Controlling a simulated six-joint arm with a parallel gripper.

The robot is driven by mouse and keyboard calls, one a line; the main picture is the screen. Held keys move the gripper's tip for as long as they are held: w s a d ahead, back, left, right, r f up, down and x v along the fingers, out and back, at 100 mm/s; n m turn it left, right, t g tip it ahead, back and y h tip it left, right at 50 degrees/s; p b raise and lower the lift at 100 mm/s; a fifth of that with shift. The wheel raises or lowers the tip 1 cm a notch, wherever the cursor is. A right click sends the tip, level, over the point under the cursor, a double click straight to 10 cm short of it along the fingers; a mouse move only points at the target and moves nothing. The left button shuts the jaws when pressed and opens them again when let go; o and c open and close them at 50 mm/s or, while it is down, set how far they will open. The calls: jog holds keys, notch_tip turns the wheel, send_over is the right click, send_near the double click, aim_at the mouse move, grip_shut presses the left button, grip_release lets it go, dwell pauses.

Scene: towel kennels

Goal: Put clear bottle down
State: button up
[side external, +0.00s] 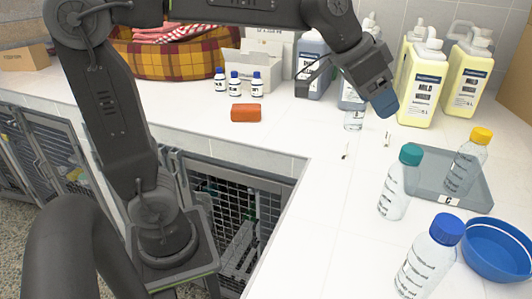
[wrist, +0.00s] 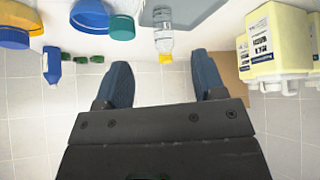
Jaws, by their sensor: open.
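A clear bottle with a yellow cap (side external: 467,165) stands upright on the grey tray (side external: 478,196) at the right. A clear bottle with a teal cap (side external: 396,190) and one with a blue cap (side external: 425,266) stand on the white counter, nearer the camera. My gripper (side external: 384,102) is above the counter, to the left of and behind the tray, apart from these bottles. In the wrist view my gripper (wrist: 164,82) is open, with nothing between its blue fingertips. The yellow-capped bottle (wrist: 163,36) shows beyond them.
Cream jugs (side external: 424,82) and dark-blue bottles stand along the back wall; my gripper partly hides a clear container (side external: 354,119). A blue bowl (side external: 499,250) is at front right. A red-brown block (side external: 246,113) and small blue-capped bottles (side external: 235,85) are at left. The counter's middle is mostly free.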

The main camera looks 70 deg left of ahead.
jog(key=s+a+f+n+y, duration=0.1)
jog(key=s+a+f, duration=0.1)
jog(key=s+f, duration=0.3)
jog(key=s+a+f+n+g+y, duration=0.1)
jog(key=s+f, duration=0.4)
jog(key=s, duration=0.9)
jog(key=shift+a+f+n+y, duration=0.3)
jog(key=shift+a+n, duration=0.4)
jog(key=shift+a, duration=0.3)
jog(key=shift+o, duration=0.6)
